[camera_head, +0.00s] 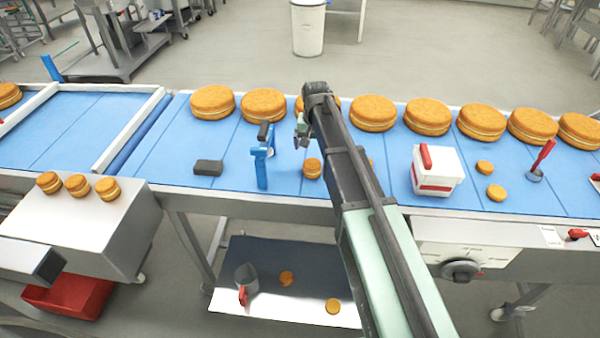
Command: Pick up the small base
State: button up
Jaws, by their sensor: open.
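Two small flat orange-brown rounds lie on the blue belt at the right, one (484,167) behind the other (496,193); they look like single bases. A small filled round (312,169) stands on the belt, just in front of my gripper. My gripper (301,134) hangs over the belt near the middle, left of my arm. It is small in the picture; it is open, with nothing seen in it. It is well left of the two flat rounds. Another orange edge (370,163) shows beside my arm, mostly hidden by it.
Large filled rounds (373,113) line the belt's back edge. A white-and-red box (436,171), a red-handled tool (541,160), a blue tool (262,166) and a dark block (208,168) stand or lie on the belt. Several small filled rounds (77,185) sit on a left side table.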

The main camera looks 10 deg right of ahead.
aim_at(312, 162)
notch_tip(312, 162, down, 11)
jog(key=b, duration=0.9)
jog(key=shift+a+r+b, duration=0.1)
jog(key=shift+b, duration=0.2)
jog(key=shift+r, duration=0.25)
jog(key=c, duration=0.8)
